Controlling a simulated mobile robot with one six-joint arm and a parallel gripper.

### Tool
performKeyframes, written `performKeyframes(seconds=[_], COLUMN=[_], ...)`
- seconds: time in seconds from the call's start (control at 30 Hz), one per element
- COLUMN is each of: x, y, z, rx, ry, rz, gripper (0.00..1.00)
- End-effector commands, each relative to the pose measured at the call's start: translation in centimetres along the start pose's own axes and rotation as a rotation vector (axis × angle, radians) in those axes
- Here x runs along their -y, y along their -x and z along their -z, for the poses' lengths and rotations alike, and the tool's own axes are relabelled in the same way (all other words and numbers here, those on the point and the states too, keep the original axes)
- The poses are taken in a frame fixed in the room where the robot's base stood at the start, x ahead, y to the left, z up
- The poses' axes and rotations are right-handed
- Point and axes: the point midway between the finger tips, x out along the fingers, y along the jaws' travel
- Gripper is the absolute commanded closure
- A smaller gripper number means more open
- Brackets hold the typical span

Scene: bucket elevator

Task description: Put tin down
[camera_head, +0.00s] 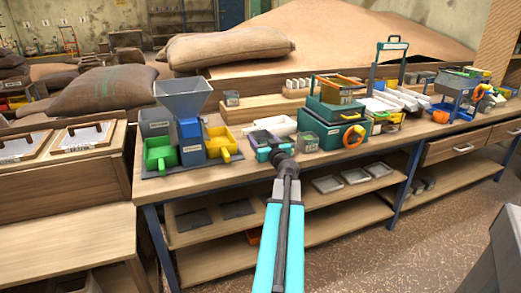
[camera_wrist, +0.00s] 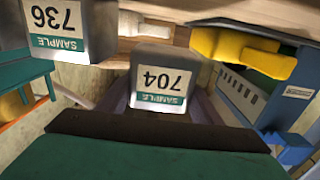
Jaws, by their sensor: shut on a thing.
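The tin marked 704 (camera_wrist: 160,82) is a grey box with a white and green SAMPLE label, upside down in the wrist view. My gripper (camera_head: 275,151) is shut on it, at the front of the workbench; the fingertips are hard to make out in the wrist view. In the head view the held tin is not clearly seen behind my gripper. A dark purple-grey tray (camera_head: 262,137) lies just behind my gripper, and its sides seem to flank the tin. I cannot tell whether the tin touches the tray.
A second tin, marked 736 (camera_wrist: 62,28), stands close to the right of my gripper in the head view (camera_head: 307,142). The green machine (camera_head: 334,124) is beyond it. The grey hopper (camera_head: 183,95) with a yellow bin (camera_head: 223,142) stands left. A white tray (camera_head: 272,126) lies behind.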

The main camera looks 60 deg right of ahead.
Motion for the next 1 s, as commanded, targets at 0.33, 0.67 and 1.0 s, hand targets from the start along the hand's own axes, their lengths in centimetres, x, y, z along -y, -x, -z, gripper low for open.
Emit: performKeyframes(seconds=[0.33, 0.67, 1.0], x=[0.1, 0.1, 0.2], y=[0.0, 0.0, -0.1], z=[-4.3, -4.6, -4.8], rx=[0.001, 0.0, 0.0], ry=[-0.001, -0.001, 0.0], rz=[0.001, 0.002, 0.002], gripper=[0.72, 0.72, 0.22])
